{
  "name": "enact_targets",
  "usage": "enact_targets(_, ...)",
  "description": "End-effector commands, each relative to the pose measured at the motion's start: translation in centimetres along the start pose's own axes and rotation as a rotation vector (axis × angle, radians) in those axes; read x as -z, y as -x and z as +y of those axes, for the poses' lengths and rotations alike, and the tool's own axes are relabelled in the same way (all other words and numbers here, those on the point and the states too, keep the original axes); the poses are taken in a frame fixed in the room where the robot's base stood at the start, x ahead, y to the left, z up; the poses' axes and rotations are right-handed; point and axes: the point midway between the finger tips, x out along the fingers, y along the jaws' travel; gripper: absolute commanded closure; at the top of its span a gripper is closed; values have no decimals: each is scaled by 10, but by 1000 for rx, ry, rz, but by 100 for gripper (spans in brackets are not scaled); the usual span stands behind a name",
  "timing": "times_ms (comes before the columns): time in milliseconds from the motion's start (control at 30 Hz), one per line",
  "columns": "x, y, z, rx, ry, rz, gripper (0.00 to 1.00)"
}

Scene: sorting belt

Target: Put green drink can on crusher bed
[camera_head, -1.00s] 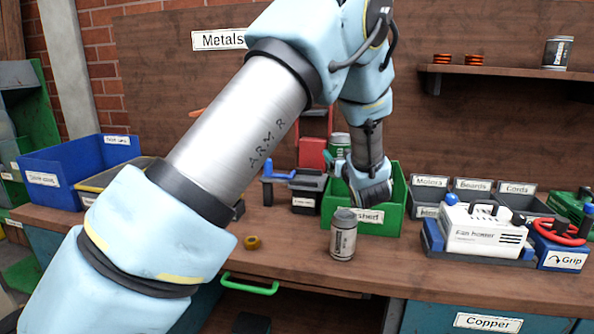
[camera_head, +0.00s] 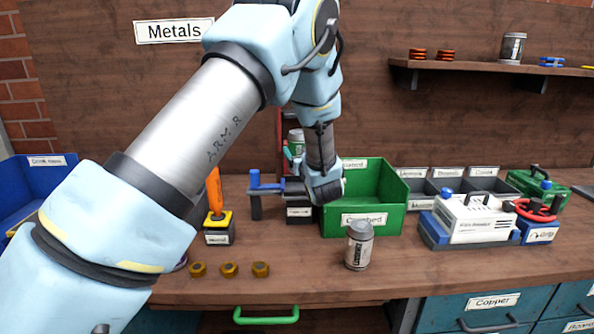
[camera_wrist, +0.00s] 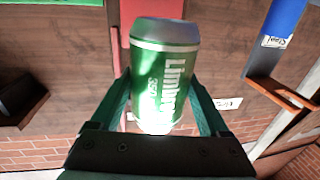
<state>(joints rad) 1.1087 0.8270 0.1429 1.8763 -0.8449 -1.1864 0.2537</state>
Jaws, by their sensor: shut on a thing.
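The green drink can (camera_wrist: 165,75) with a silver end is between the two fingers of my gripper (camera_wrist: 158,88) in the wrist view, and the gripper is shut on it. In the head view a part of the can (camera_head: 296,139) shows behind my forearm, above the back of the bench. A teal finger (camera_head: 287,153) shows beside it. The crusher bed is not clearly seen; a thin red upright (camera_head: 280,130) shows just left of the can, and my arm hides most of what stands there.
A green bin (camera_head: 395,205) stands right of my wrist. A grey can (camera_head: 359,246) stands before it. Several brass nuts (camera_head: 229,269) lie near the front edge. A white machine (camera_head: 477,217) is at right. A blue-handled black fixture (camera_head: 256,205) and an orange-handled tool (camera_head: 215,195) stand left.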

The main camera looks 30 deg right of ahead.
Motion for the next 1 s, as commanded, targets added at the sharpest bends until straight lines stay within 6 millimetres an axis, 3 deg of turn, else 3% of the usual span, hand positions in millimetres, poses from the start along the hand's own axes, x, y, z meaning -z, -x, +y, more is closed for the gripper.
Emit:
enact_targets(433, -51, 0, 0, 0, 0, 0, 81)
enact_targets(867, -59, 0, 0, 0, 2, 2, 81)
enact_targets(900, -59, 0, 0, 0, 2, 2, 20)
enact_targets(1000, -58, 0, 0, 0, 2, 2, 9)
